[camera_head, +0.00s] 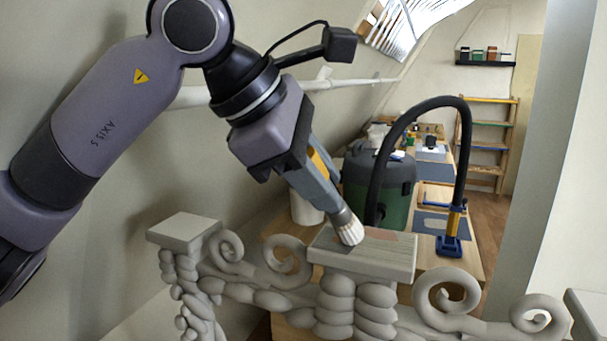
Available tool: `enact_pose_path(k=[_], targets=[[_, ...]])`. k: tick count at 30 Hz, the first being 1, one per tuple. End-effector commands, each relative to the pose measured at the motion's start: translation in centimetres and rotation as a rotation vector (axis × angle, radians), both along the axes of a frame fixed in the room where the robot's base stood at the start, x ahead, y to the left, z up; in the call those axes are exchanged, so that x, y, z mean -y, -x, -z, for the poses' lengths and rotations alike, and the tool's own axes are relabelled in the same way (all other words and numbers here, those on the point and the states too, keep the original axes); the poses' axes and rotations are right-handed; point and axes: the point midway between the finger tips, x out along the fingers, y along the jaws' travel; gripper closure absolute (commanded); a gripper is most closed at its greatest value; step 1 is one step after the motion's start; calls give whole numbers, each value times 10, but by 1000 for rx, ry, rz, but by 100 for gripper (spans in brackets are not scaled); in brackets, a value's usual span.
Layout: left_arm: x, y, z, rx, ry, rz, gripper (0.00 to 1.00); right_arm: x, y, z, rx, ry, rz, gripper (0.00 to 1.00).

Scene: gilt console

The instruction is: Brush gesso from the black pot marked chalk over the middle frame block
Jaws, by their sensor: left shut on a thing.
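My left gripper (322,192) comes in from the upper left and is shut on a brush (349,228), with its fingers pointing down to the right. The brush's pale bristles are at the top face of the middle frame block (400,249) and appear to touch it. That top is grey, with a darker patch near the bristles and a reddish patch to their right. A small dark item (430,141) stands on the far bench; I cannot tell whether it is the black pot, and no chalk mark is readable. My right gripper is not in view.
Carved scrollwork (446,292) runs either side of the block, with another block (183,230) at left. Behind stand a green and black vacuum (385,185) with an arching hose and a blue-footed tool (450,244). A wall shelf (485,64) holds small jars.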

Motion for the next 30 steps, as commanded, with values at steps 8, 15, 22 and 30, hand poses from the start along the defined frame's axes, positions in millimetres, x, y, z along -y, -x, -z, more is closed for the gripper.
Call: enact_pose_path(k=[8,15,22,30], targets=[[15,5,0,-2,-3,4,100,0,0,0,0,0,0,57],[29,10,0,-2,-2,2,100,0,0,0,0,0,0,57],[40,13,-1,-2,-2,3,100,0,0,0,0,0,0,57],[57,19,1,-2,-1,0,100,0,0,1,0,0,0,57]])
